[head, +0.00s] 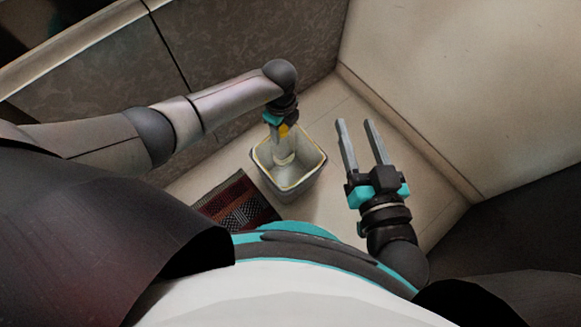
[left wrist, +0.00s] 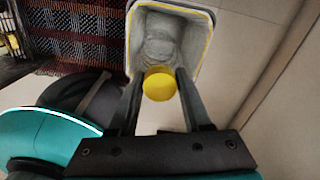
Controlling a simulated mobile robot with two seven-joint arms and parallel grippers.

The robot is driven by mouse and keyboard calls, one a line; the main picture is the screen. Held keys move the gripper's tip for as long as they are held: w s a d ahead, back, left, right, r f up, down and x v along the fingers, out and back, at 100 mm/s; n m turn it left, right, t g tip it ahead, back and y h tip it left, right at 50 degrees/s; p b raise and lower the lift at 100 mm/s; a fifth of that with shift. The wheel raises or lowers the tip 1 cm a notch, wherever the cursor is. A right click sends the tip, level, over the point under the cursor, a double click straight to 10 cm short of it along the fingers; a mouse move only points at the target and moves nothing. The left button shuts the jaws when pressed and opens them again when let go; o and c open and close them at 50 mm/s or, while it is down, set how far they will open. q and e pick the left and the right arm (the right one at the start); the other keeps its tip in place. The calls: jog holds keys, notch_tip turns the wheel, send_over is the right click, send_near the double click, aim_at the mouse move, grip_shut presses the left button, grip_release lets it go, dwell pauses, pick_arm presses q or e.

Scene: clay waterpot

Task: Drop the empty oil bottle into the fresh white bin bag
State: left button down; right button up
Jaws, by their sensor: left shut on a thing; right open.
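My left gripper (head: 277,126) is shut on the oil bottle (head: 284,148), by its yellow cap end. The bottle hangs down over the open mouth of the bin, its clear lower body inside the rim in the head view. The bin (head: 290,183) is grey and lined with a white bag (head: 306,160) with a yellow edge. In the left wrist view the yellow cap (left wrist: 159,84) sits between the fingers (left wrist: 160,90), and the bin bag (left wrist: 197,22) opens around the pale bottle body below. My right gripper (head: 358,145) is open and empty, right of the bin.
A dark red patterned mat (head: 237,203) lies on the floor left of the bin. A cabinet front (head: 230,60) stands behind, and a pale wall (head: 460,80) with a skirting board rises on the right. Bare tiled floor (head: 320,120) lies around the bin.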

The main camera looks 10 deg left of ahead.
pick_arm(q)
jog(key=shift+f, duration=0.2)
pick_arm(e)
jog(key=shift+s+a+r+t, duration=0.15)
jog(key=shift+s+r+t, duration=0.05)
jog(key=shift+r+t, duration=0.1)
pick_arm(q)
jog(key=shift+c, duration=1.4)
grip_release()
jog(key=shift+r, duration=0.15)
pick_arm(e)
jog(key=shift+w+f, duration=0.1)
